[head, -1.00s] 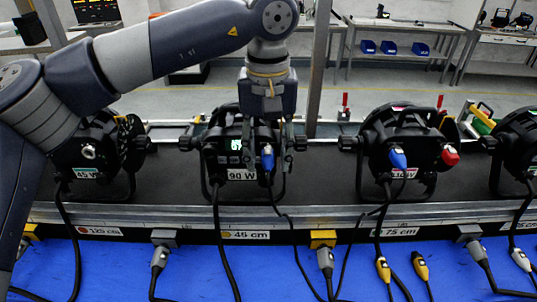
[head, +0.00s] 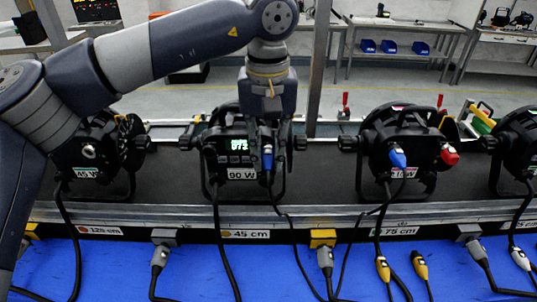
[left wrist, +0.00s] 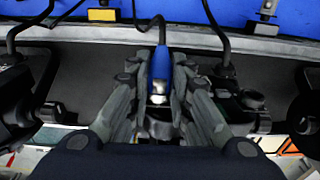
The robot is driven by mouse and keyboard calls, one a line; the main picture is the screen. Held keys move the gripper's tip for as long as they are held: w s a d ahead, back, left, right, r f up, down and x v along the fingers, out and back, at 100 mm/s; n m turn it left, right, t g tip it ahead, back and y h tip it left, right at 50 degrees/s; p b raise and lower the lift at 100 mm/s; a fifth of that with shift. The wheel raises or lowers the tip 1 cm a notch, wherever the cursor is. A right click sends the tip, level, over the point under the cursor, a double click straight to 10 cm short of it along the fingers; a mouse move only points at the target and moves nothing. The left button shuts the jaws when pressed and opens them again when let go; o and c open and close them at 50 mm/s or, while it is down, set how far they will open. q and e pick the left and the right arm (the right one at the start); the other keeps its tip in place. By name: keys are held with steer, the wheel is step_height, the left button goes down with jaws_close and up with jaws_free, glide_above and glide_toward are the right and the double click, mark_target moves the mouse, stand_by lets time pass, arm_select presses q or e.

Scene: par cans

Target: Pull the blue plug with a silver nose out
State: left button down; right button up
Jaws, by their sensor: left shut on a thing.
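The blue plug (head: 267,159) is at the front of the 90 W lamp (head: 232,160), its black cable hanging down. In the left wrist view the blue plug (left wrist: 158,62) lies between my fingers, and a silver nose shows at its near end. My left gripper (head: 266,150) reaches down from above and is shut on the blue plug. I cannot tell how deep the nose sits in the lamp's socket. My right gripper is in neither view.
To the right stands another lamp with a second blue plug (head: 398,157) and a red plug (head: 449,155). The 45 W lamp (head: 92,150) is on the left. Grey and yellow connectors (head: 323,240) line the rail's front edge, with cables hanging over the blue surface (head: 200,270).

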arm_select(q)
steer(key=shift+s+f, duration=0.1)
steer(key=shift+s, duration=0.05)
stand_by(0.3)
steer(key=shift+s, duration=0.15)
steer(key=shift+s+b, duration=0.5)
steer(key=shift+s, duration=0.05)
steer(key=shift+s, duration=0.2)
steer(key=shift+s+b, duration=0.4)
steer(key=shift+s, duration=0.3)
steer(key=shift+s, duration=0.45)
steer(key=shift+s+b, duration=0.15)
steer(key=shift+b, duration=0.15)
